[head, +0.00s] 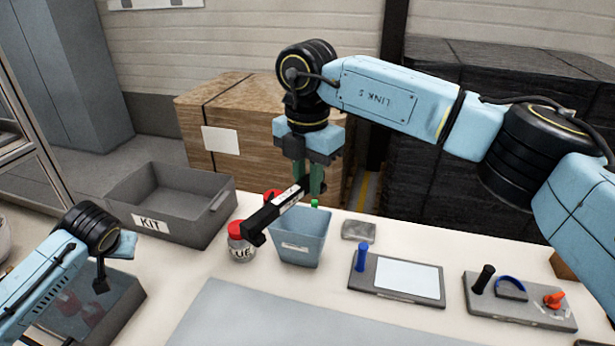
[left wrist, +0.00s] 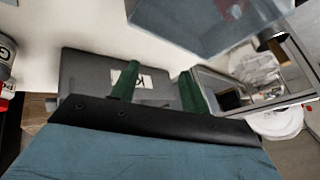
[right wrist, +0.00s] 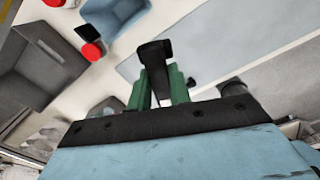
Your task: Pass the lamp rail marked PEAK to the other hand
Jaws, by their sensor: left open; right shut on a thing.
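The black lamp rail (head: 266,216) carries a white label whose lettering I cannot read. It is held tilted in the air above the blue bin and the red-lidded jars. My right gripper (head: 308,182) is shut on the rail near its far end; the near end sticks out free toward the lower left. In the right wrist view the rail (right wrist: 154,58) stands out from between the green fingers (right wrist: 160,88). My left gripper (left wrist: 158,82) is open and empty in the left wrist view, well apart from the rail. Its fingers are hidden in the head view.
A grey KIT bin (head: 150,235) stands at the back left, beside a red-lidded jar (head: 240,250) and a blue bin (head: 300,252). A bluish bin (head: 122,300) lies under my left arm. Trays with a blue post (head: 361,257) and a red knob (head: 554,299) stand right. The grey mat (head: 290,320) is clear.

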